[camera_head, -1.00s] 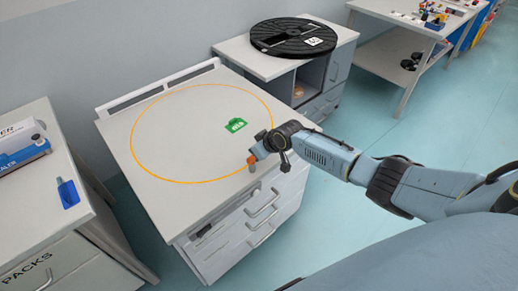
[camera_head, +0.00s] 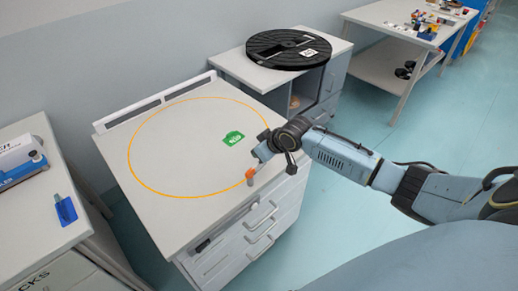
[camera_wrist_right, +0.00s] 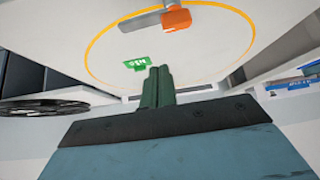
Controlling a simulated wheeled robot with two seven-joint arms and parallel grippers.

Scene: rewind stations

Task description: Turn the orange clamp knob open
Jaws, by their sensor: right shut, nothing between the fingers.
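The orange clamp knob (camera_head: 250,174) stands at the front right edge of the worktop, by the orange ring. In the right wrist view the knob (camera_wrist_right: 177,19) is at the top, next to a grey bar (camera_wrist_right: 140,18). My right gripper (camera_head: 257,156) is just above and behind the knob in the head view, apart from it. In the wrist view its dark green fingers (camera_wrist_right: 156,84) are shut and empty, pointing toward the worktop. A green label (camera_head: 233,138) lies inside the ring; its lettering looks like OPEN in the wrist view. My left gripper is out of view.
The worktop (camera_head: 160,180) is otherwise bare, with a raised strip (camera_head: 155,102) at its back. A black reel (camera_head: 288,48) lies on the cabinet behind. A left cabinet holds a box (camera_head: 20,160) and a blue item (camera_head: 65,210). A cluttered bench (camera_head: 400,25) stands far right.

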